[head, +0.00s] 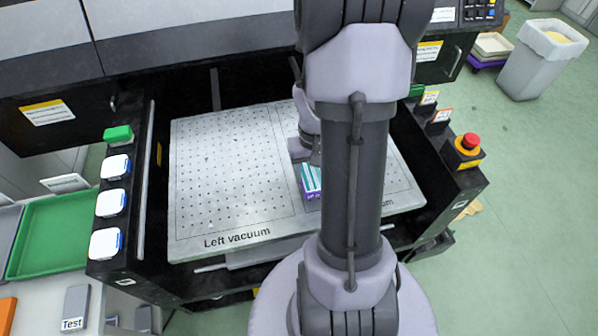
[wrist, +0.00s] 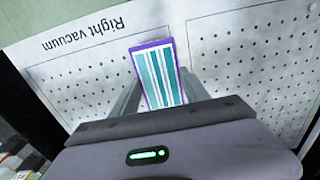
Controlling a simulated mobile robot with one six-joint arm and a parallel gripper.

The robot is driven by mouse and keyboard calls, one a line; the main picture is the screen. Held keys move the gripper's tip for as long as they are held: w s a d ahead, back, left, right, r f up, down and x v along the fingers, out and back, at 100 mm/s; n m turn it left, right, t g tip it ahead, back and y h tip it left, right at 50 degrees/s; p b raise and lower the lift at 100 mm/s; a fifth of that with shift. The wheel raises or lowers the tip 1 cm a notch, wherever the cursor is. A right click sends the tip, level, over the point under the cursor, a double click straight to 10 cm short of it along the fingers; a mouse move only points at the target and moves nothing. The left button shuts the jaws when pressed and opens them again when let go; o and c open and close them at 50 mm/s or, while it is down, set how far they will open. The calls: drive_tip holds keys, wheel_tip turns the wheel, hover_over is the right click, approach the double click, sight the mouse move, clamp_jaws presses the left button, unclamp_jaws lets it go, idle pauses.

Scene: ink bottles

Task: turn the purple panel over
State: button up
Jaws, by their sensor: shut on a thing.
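The purple panel (head: 312,195) is at the middle of the perforated metal plate (head: 225,160), partly hidden by my arm in the head view. It has purple edges and a face with teal and white stripes, which shows in the wrist view (wrist: 156,72). My gripper (head: 304,150) is shut on the panel, with a finger on each side of it in the wrist view (wrist: 160,92). The striped face is turned up toward the wrist camera. I cannot tell whether the panel touches the plate.
The plate lies in a black machine frame (head: 140,200) with raised side rails. A red stop knob (head: 470,141) is on the right. The plate's left half is bare.

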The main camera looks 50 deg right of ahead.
drive_tip(key=shift+f+b, duration=1.8)
drive_tip(key=shift+f, duration=0.45)
drive_tip(key=shift+a+f+b, duration=0.1)
drive_tip(key=shift+f+b, duration=0.35)
drive_tip(key=shift+f, duration=0.05)
clamp_jaws()
drive_tip(key=o, duration=1.5)
unclamp_jaws()
drive_tip(key=shift+c, duration=0.2)
wheel_tip(320, 180, up, 18)
drive_tip(key=p, duration=0.7)
drive_tip(key=shift+f, duration=0.2)
